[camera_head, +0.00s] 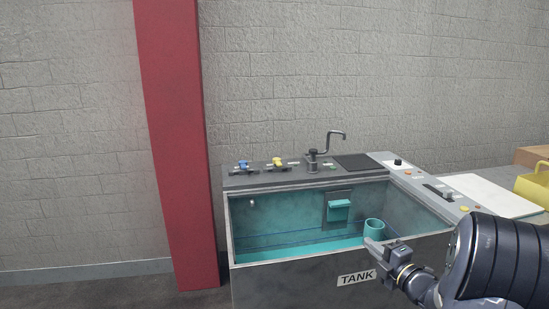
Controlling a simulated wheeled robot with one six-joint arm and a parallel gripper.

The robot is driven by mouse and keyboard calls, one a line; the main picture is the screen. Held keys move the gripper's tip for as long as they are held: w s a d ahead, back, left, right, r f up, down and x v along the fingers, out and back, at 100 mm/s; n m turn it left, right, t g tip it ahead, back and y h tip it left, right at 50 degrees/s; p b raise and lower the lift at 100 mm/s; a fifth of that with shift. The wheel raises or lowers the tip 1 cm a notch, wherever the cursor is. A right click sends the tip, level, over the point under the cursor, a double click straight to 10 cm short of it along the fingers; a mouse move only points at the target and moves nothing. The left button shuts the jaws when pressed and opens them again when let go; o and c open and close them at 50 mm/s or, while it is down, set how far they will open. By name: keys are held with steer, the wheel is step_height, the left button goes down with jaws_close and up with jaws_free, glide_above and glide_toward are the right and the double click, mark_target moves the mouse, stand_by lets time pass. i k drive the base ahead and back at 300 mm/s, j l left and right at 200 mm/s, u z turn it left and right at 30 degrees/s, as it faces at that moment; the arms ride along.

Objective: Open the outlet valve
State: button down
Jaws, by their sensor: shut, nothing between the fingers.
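Two small valves sit on the back ledge of the tank: one with a blue handle (243,165) at the left and one with a yellow handle (278,163) to its right. Their labels are too small to read, so I cannot tell which is the outlet valve. The grey tank (300,285) holds blue-green liquid. My gripper (373,247) is shut and empty near the tank's front rim at the right. It is well apart from both valves, to their right and nearer the camera.
A dark curved faucet (326,152) stands right of the valves. A teal cup (374,229) is in the tank behind my gripper. A control panel (425,185) runs along the right rim. A yellow container (533,184) is at far right. A red column (178,140) stands left.

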mark_target(277, 161)
steer(key=i+j+z, duration=0.1)
steer(key=j, duration=0.25)
steer(key=i+j+z, duration=0.15)
steer(key=j, duration=0.25)
steer(key=i+j+z, duration=0.1)
steer(key=i+j, duration=0.15)
steer(key=j, duration=0.15)
steer(key=i+j+z, duration=0.1)
steer(key=j, duration=0.3)
steer(key=i+j+z, duration=0.15)
steer(key=j, duration=0.3)
steer(key=i+j+z, duration=0.1)
steer(key=j, duration=0.35)
steer(key=i+j+z, duration=0.15)
steer(key=j, duration=0.3)
steer(key=i+j, duration=0.4)
steer(key=i+z, duration=0.05)
steer(key=i, duration=0.05)
